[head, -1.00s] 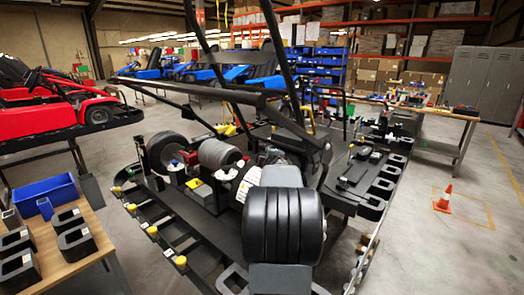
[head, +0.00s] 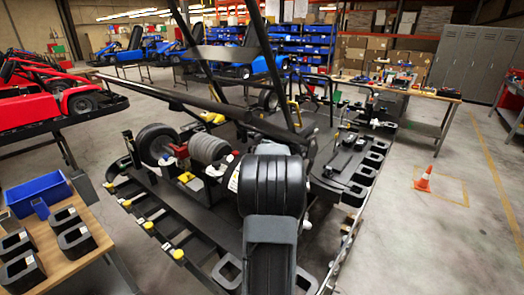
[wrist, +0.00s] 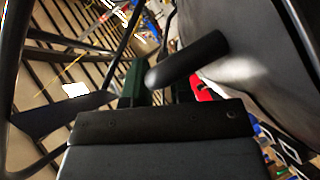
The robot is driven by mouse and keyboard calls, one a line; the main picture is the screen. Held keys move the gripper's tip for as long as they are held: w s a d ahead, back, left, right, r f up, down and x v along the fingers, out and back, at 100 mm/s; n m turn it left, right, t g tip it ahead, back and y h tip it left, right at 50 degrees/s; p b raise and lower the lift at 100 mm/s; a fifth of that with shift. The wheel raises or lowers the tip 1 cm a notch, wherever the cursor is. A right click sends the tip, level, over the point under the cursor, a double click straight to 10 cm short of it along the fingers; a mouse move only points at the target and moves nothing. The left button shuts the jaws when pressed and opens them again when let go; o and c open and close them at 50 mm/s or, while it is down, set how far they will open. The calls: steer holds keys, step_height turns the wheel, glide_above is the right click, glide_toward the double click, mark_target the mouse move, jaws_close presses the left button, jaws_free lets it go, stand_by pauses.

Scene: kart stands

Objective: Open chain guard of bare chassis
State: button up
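The bare chassis (head: 200,232) fills the middle of the head view, with a finned engine (head: 208,149) and black bars above it. A large grooved black tyre (head: 255,185) stands in front of the engine. I cannot pick out the chain guard for sure.
A wooden table (head: 85,267) with a blue bin (head: 40,190) and black blocks is at left. Red karts (head: 55,100) stand behind it. A workbench (head: 400,88) is at back right. An orange cone (head: 424,180) stands on open floor at right.

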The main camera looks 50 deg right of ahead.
steer(key=shift+o, duration=1.4)
steer(key=v, duration=1.4)
steer(key=shift+w, duration=0.15)
